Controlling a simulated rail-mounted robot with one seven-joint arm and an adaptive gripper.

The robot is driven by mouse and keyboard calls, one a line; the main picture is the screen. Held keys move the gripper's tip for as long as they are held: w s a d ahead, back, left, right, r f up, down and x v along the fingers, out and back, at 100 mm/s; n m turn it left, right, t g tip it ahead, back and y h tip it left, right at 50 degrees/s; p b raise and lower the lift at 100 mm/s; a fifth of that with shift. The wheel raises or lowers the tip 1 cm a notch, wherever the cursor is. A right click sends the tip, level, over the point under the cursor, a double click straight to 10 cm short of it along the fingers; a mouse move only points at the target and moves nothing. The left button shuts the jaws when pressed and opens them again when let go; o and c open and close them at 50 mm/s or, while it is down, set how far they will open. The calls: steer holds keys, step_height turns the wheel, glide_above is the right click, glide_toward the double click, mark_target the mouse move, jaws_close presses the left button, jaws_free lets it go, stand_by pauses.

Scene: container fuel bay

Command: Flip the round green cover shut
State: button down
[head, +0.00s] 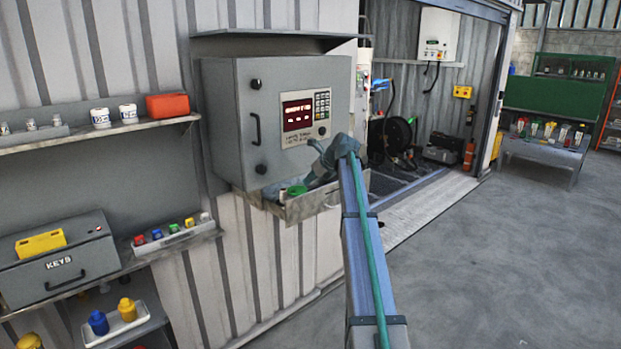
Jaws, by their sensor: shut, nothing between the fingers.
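The round green cover (297,190) shows small at the grey tray (312,206) under the grey control cabinet. It is too small to tell whether it stands open or lies shut. My gripper (309,184) reaches in from the right, just right of the green cover and over the tray. Its fingers are shut and hold nothing. I cannot tell whether they touch the cover. My arm hides part of the tray's right end.
The control cabinet (237,120), with a red display and keypad, hangs directly above the tray. Shelves with cups, a red box (168,105) and a keys box (58,262) are at left. Open floor (500,260) lies at right, before a green-backed bench (545,145).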

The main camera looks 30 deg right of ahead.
mark_target(295, 192)
steer(key=p+x, duration=0.1)
steer(key=x, duration=0.6)
steer(key=shift+p, duration=0.4)
steer(key=shift+w, duration=0.15)
